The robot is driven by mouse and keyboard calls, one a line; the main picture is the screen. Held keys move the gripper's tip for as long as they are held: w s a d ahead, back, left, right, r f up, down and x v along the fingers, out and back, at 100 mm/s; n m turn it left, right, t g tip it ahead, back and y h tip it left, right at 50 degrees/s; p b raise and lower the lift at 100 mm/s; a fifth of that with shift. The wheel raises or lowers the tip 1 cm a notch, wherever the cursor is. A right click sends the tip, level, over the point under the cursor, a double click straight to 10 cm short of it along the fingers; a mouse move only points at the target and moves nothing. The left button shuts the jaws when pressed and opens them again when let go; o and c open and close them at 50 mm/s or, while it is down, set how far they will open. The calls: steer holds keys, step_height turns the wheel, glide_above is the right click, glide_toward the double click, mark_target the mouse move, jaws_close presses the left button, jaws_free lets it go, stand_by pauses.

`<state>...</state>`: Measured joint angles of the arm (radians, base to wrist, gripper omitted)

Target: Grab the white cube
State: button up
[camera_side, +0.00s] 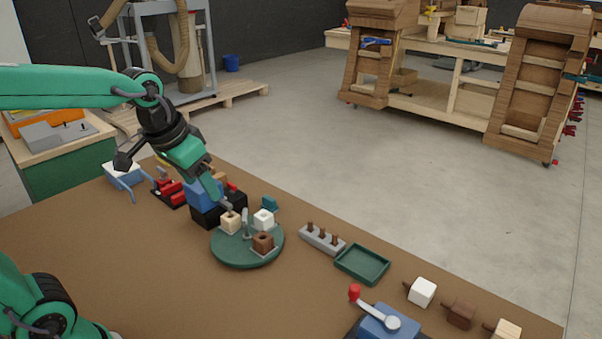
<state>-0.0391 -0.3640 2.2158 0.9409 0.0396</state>
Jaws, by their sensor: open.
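A white cube (264,219) sits at the right rear of a round green turntable (240,258). A light wood cube (231,223) and a brown cube (263,242) are on the same turntable. Another white cube (422,292), with a dark peg at its side, lies on the table at the right. My gripper (236,212) is open, low over the turntable. Its tips are close to the light wood cube and left of the white cube on the turntable. I cannot tell whether they touch anything.
Right of the turntable are a grey pegged rack (322,239), an empty green tray (362,264) and a blue device (388,325) with a red-knobbed lever. Blue-and-black blocks (207,205) stand close behind it. The brown tabletop (170,270) at front left is bare.

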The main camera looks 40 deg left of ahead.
steer(key=w+a+f+g, duration=0.2)
steer(key=w+f, duration=0.2)
steer(key=w, duration=0.7)
steer(key=g, duration=0.2)
glide_above(263, 214)
steer(key=f, duration=0.7)
steer(key=d+f, duration=0.1)
steer(key=f, duration=0.3)
steer(key=shift+s, duration=0.3)
steer(key=shift+f, duration=1.35)
steer(key=shift+f, duration=0.1)
steer(key=shift+f, duration=2.55)
steer(key=c, duration=1.1)
